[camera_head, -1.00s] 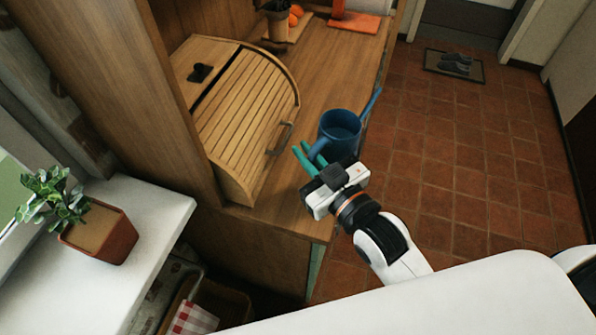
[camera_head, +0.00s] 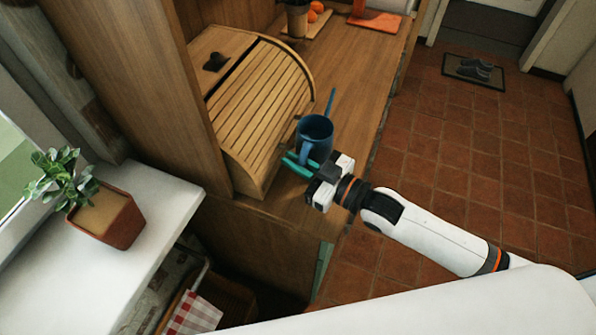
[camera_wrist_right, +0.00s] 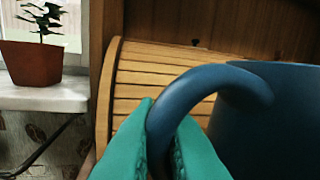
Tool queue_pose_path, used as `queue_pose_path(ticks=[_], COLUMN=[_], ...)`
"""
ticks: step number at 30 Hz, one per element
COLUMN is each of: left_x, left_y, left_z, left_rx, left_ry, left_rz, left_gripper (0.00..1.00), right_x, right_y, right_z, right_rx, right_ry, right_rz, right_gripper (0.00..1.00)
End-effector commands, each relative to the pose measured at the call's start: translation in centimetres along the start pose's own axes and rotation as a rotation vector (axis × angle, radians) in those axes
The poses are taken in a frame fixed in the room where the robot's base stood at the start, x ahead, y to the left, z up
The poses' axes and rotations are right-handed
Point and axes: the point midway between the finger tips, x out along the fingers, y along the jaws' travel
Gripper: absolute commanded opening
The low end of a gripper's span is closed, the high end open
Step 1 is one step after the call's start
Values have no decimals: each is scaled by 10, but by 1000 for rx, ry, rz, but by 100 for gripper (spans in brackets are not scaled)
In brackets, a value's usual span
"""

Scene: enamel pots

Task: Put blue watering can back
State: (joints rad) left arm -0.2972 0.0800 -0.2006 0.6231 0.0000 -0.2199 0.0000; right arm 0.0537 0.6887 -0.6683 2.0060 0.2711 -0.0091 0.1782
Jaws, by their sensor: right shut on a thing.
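The blue watering can (camera_head: 316,128) is over the wooden counter, in front of the bread box, with its thin spout pointing away toward the back. My right gripper (camera_head: 297,165) has teal fingers shut on the can's handle. In the right wrist view the can's handle (camera_wrist_right: 215,85) passes between the two teal fingers (camera_wrist_right: 165,140), and the can's body (camera_wrist_right: 275,125) fills the right side. I cannot tell whether the can's base touches the counter. My left gripper is not in view.
A wooden roll-top bread box (camera_head: 262,110) stands beside the can on the counter (camera_head: 350,105). A potted plant (camera_head: 108,215) sits on the white windowsill (camera_head: 165,200) at left, with bare sill around it. A red-checked cloth (camera_head: 195,313) lies below. Tiled floor is open at right.

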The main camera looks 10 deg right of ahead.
Motion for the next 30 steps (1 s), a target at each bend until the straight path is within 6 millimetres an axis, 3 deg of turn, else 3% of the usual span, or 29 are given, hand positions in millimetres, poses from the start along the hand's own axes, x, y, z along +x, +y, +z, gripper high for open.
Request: queue_pose_path(ticks=[10,24,25,27,28,30], left_x=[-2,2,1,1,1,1], left_y=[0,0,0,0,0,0], left_z=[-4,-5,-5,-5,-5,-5], left_rx=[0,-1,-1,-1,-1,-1], left_ry=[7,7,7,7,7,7], left_rz=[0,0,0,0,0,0], left_gripper=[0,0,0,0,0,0], right_x=[0,0,0,0,0,0], right_y=[4,5,6,6,6,6], right_z=[-36,-44,-44,-44,-44,-44], right_rx=[-3,-3,-1,-1,-1,-1], right_ry=[-4,-6,-2,-2,-1,-1], right_rz=[0,0,0,0,0,0], right_gripper=[0,0,14,26,31,31])
